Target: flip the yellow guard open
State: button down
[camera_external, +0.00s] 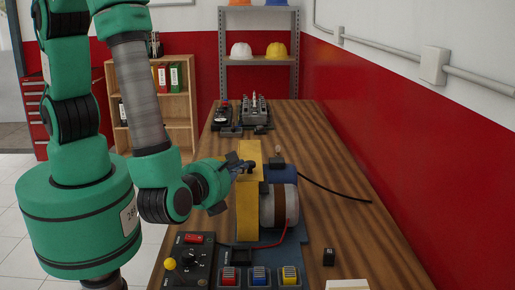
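The yellow guard (248,208) stands upright on the left side of the engine trainer (279,206) on the wooden table. It shows as a tall narrow yellow piece along the trainer's left side. My gripper (248,167) is at the guard's upper part, reaching in from the left, and its dark fingers overlap the yellow surface in this view. I cannot tell whether the fingers touch the guard, or how far apart they are. The guard's hinge and far side are hidden.
A control box (189,262) with a yellow knob and several colored switches stand at the table's near end. Other equipment (254,110) sits at the far end. The wooden surface right of the trainer is mostly clear, crossed by a black cable.

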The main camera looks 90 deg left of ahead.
aim_at(240, 156)
jog(key=a+p, duration=0.2)
jog(key=a, duration=1.2)
jog(key=shift+a, duration=0.3)
jog(key=p+v, duration=0.2)
jog(key=v, duration=1.2)
dwell(0.4)
jog(key=shift+a, duration=0.1)
dwell(0.6)
